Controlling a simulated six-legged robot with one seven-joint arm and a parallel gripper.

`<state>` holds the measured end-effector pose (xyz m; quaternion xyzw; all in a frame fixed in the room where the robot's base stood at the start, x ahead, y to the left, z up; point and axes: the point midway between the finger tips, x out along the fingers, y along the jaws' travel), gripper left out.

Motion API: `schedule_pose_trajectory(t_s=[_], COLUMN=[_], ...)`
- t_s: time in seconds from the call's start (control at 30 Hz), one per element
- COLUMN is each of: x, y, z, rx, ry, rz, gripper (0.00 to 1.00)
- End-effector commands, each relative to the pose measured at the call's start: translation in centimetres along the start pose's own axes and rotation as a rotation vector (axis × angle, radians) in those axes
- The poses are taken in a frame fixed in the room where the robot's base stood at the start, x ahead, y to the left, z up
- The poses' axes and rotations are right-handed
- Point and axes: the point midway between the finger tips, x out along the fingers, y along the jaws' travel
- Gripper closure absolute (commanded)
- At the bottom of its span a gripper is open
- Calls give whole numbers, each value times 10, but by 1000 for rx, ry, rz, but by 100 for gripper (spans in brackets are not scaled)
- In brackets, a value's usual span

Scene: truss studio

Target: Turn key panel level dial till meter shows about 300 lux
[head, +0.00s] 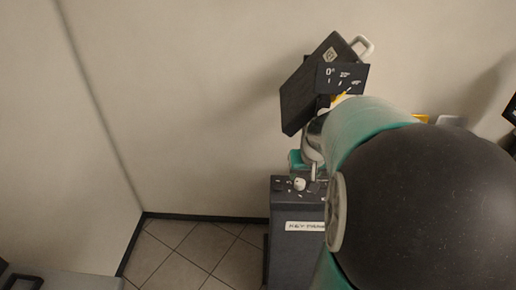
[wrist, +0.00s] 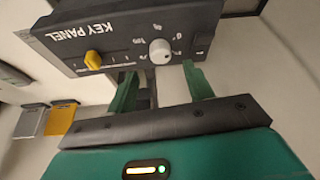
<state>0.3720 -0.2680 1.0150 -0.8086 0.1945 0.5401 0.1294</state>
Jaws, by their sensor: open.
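The key panel (wrist: 130,35) is a dark box lettered KEY PANEL; it also stands against the wall in the head view (head: 282,207). Its white round dial (wrist: 161,51) sits among small printed marks; it shows in the head view too (head: 299,184). A small dark mark shows on the dial, but I cannot read the setting. A yellow slider knob (wrist: 93,60) is left of the dial. My gripper (wrist: 161,84) is open, its green fingers either side of the dial, apart from it. My arm hides most of the gripper in the head view. I see no readable meter.
A tilted dark panel lamp (head: 312,90) with a degree scale plate (head: 342,77) stands above the key panel. Yellow (wrist: 61,119) and grey (wrist: 31,121) flat pieces show at the wrist view's left. Tiled floor (head: 190,250) left of the panel is clear.

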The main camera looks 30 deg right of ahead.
Motion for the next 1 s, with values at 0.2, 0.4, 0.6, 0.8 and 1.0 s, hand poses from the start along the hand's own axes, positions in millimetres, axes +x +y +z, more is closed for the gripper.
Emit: schedule_pose_trajectory(t_s=[0.2, 0.4, 0.6, 0.8, 1.0], x=[40, 56, 57, 57, 57], y=[-2, -4, -4, -4, -4], z=[0, -1, -1, -1, -1], rx=[-1, -2, -2, -2, -1], ry=[-4, -2, 0, 0, 0], rz=[-2, -2, -1, -1, -1], gripper=[48, 48, 48, 72, 93])
